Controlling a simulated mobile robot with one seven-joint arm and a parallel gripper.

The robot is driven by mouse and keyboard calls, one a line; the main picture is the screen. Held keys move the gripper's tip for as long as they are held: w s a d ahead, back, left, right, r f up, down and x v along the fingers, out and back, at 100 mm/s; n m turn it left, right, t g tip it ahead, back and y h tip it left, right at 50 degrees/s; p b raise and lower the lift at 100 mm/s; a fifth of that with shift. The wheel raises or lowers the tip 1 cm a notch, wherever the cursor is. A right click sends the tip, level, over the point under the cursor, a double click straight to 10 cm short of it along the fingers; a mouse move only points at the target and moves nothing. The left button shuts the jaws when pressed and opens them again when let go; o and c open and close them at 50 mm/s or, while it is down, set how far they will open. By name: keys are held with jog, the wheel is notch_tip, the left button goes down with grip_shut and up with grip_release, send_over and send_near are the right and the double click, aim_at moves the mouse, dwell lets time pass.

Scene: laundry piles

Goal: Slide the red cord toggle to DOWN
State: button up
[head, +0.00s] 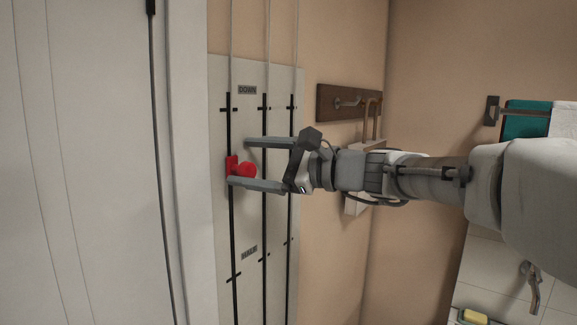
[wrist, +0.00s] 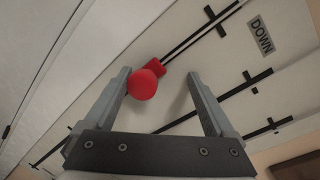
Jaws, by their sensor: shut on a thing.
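The red cord toggle (head: 247,170) has a round knob on a red block. It sits on the leftmost black track of the pale wall panel (head: 219,75), between the DOWN label (head: 247,90) and a lower label (head: 249,252) that seems to read HALF. In the wrist view the toggle (wrist: 143,84) lies close to the left finger, with a visible gap to the right finger. The DOWN label (wrist: 261,35) is at upper right.
Two more black tracks (head: 265,215) run parallel to the toggle's track, with short cross marks. A white door (head: 85,160) stands left of the panel. A brown hook board (head: 335,103) and a shelf are right of it. Towels (head: 528,120) hang farther right.

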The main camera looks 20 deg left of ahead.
jog(key=shift+d+r, duration=0.25)
jog(key=shift+r, duration=0.05)
jog(key=s+d+b, duration=0.2)
jog(key=d, duration=1.8)
jog(key=shift+s+b, duration=0.3)
jog(key=shift+b, duration=0.05)
dwell(0.5)
